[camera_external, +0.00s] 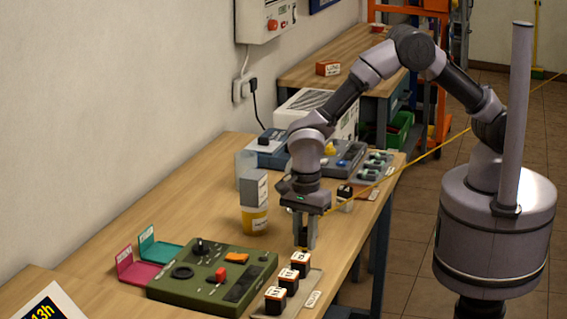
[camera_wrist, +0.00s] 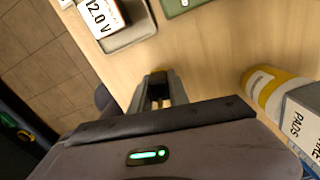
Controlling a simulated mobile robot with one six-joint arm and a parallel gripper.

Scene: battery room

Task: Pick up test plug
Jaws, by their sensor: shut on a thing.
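My gripper (camera_external: 305,238) points straight down over the wooden workbench, between the wipes tub and the row of small battery blocks. In the wrist view my gripper (camera_wrist: 157,94) is shut on a small dark piece, which I take for the test plug (camera_wrist: 157,84). The fingers hide most of the plug, and in the external view it can hardly be made out between them. I cannot tell whether the plug touches the bench top.
A green tester box (camera_external: 208,278) stands left of my gripper. Battery blocks (camera_external: 288,279) sit on a grey tray (camera_external: 309,284) in front. A yellow and grey wipes tub (camera_external: 254,218) stands close behind, left; it also shows in the wrist view (camera_wrist: 268,88). Devices crowd the bench's far end.

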